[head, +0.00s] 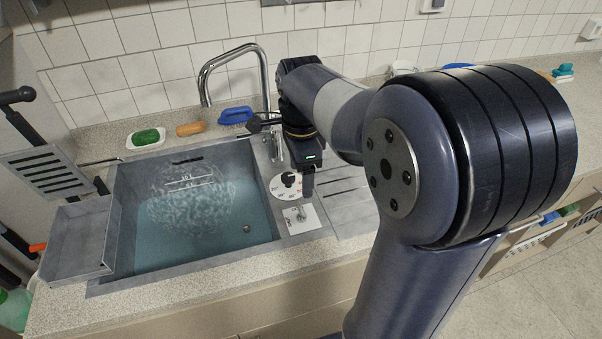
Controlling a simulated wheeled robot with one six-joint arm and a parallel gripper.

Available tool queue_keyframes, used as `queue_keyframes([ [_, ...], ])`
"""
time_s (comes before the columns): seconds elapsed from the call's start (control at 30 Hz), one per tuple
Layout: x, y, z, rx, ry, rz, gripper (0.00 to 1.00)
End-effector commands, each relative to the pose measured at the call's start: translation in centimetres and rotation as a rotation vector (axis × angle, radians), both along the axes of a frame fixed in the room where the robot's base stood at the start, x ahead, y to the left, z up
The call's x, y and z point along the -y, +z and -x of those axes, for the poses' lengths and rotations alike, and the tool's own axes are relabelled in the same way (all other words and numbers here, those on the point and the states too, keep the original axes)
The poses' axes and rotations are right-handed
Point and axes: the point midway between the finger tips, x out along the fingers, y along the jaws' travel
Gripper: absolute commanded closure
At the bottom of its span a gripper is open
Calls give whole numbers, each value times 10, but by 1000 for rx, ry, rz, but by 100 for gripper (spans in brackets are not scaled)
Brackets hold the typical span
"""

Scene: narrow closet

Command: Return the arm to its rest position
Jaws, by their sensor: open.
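My arm reaches from the lower right up and over to the counter by the sink. My gripper (307,190) points down above the strip right of the basin, close to a round dial (286,186) and a small square plate with a knob (301,218). It is seen nearly edge-on, and nothing shows held in it. I cannot tell whether the fingertips touch the plate. The steel sink (118,215) holds rippling water (205,235). My arm hides part of the counter behind it.
A curved faucet (206,75) stands behind the sink, left of my wrist. A green sponge in a white dish (146,137), an orange item (190,128) and a blue brush (235,115) lie along the back. A metal tray (80,240) juts out at left.

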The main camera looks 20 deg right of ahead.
Motion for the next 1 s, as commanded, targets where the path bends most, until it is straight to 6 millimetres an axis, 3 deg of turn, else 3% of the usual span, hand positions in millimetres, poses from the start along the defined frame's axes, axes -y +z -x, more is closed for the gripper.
queue_keyframes([
  [0.27,0,-14,0,-3,0,0,31],
  [0.6,0,-77,1,-7,1,0,31],
  [0.8,0,-104,1,-4,1,0,31],
  [1.0,0,-109,0,0,27,0,31],
])
